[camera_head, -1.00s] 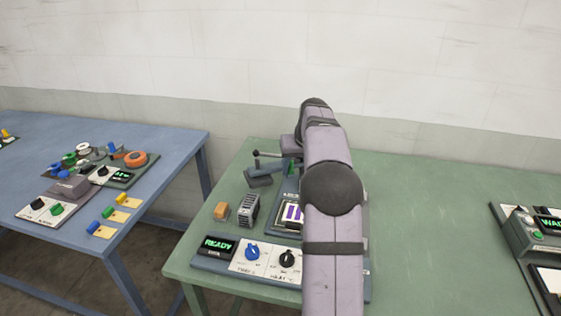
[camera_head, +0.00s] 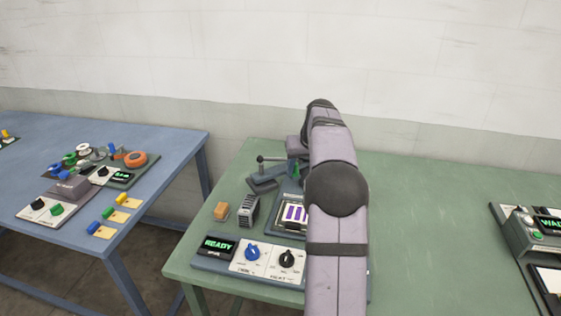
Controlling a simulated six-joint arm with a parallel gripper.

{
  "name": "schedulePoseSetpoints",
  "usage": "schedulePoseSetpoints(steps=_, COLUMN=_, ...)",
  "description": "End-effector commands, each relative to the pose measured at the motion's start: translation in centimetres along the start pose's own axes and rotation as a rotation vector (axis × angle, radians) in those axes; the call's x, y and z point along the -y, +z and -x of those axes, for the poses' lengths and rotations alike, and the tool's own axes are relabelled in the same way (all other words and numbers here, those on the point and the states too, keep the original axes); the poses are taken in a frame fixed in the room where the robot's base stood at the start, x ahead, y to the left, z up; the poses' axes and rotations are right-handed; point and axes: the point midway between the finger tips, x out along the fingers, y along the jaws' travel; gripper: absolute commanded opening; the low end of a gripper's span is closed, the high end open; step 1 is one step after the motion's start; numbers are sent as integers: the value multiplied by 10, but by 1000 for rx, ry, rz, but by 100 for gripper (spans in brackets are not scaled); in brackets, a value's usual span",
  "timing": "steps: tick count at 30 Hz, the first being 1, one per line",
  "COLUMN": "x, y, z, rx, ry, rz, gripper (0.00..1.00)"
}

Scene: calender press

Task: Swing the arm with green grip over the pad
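The press unit stands on the green table, with a swing arm (camera_head: 275,173) at its back left. The swing arm is grey, with a dark ball-ended lever (camera_head: 261,159) at its left. A small patch of green (camera_head: 294,169) shows at its right end, beside my arm; I cannot tell whether this is the green grip. A pad with purple and white stripes (camera_head: 293,213) lies in front of the swing arm, partly covered by my arm. The swing arm appears behind the pad, not over it. My gripper is hidden behind my own arm links.
A control panel with a READY display (camera_head: 217,246), a blue knob (camera_head: 252,252) and a black knob (camera_head: 287,259) is at the front.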

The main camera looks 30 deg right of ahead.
Motion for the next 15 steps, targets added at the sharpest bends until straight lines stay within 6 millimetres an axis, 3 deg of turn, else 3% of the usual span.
schedulePoseSetpoints(steps=15, x=-14, y=4, z=0, rx=-1, ry=5, rz=-1, gripper=50)
